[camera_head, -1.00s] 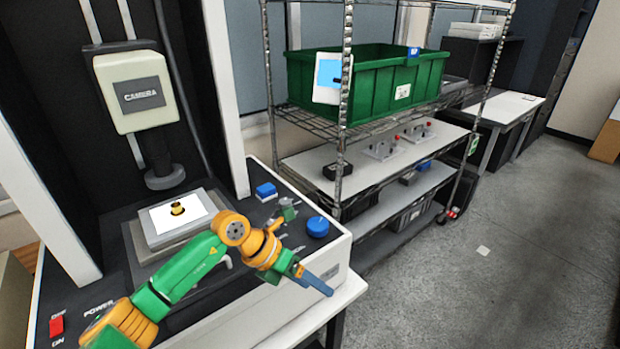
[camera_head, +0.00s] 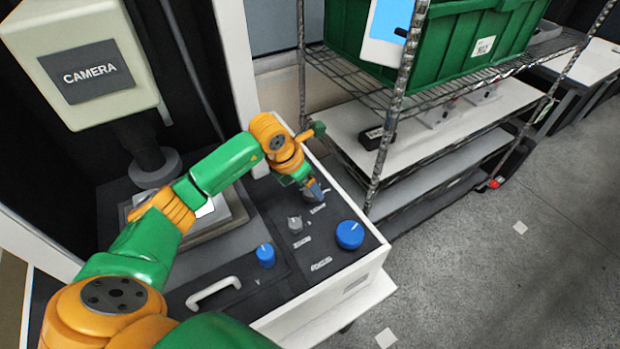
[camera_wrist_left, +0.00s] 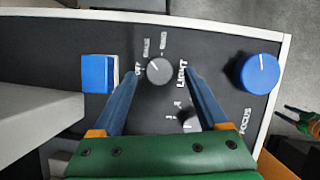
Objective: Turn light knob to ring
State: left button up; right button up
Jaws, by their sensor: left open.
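The light knob (camera_wrist_left: 159,71) is a small grey knob on the dark panel, between the LIGHT label and small position labels. In the left wrist view its pale pointer mark seems to face up-left, towards the OFF label. My left gripper (camera_head: 316,192) is open above the panel in the head view. In the left wrist view its fingers (camera_wrist_left: 162,73) lie on either side of the knob in the picture, with the knob between the tips; contact cannot be told. In the head view the gripper hides the knob. Part of my right gripper (camera_wrist_left: 298,115) seems to show at the right edge, its jaws unclear.
A large blue FOCUS knob (camera_head: 350,234) stands near the light knob. Another grey knob (camera_head: 295,224) and a smaller blue knob (camera_head: 265,255) are nearby. A blue square button (camera_wrist_left: 98,74) lies left in the wrist view. A wire shelf (camera_head: 440,95) stands behind the panel.

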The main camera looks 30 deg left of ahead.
pick_arm(q)
jog(key=shift+x, duration=0.9)
jog(key=shift+w+a+f, duration=0.1)
jog(key=shift+w+f, duration=0.2)
jog(key=shift+f, duration=0.1)
jog(key=shift+c, duration=0.2)
jog(key=shift+s+r, duration=0.1)
grip_shut()
jog(key=shift+m+h+b, duration=0.3)
jog(key=shift+m+b, duration=0.5)
jog(key=shift+b, duration=0.1)
jog(key=shift+m+g+h+b, duration=0.4)
jog(key=shift+m+b, duration=0.7)
jog(key=shift+b, duration=0.15)
jog(key=shift+m+g+h+b, duration=0.3)
jog(key=shift+m+b, duration=0.5)
jog(key=shift+m, duration=0.4)
jog(key=shift+r+m+g+h+b, duration=0.1)
jog(key=shift+m+g+h+b, duration=0.35)
jog(key=shift+m, duration=0.95)
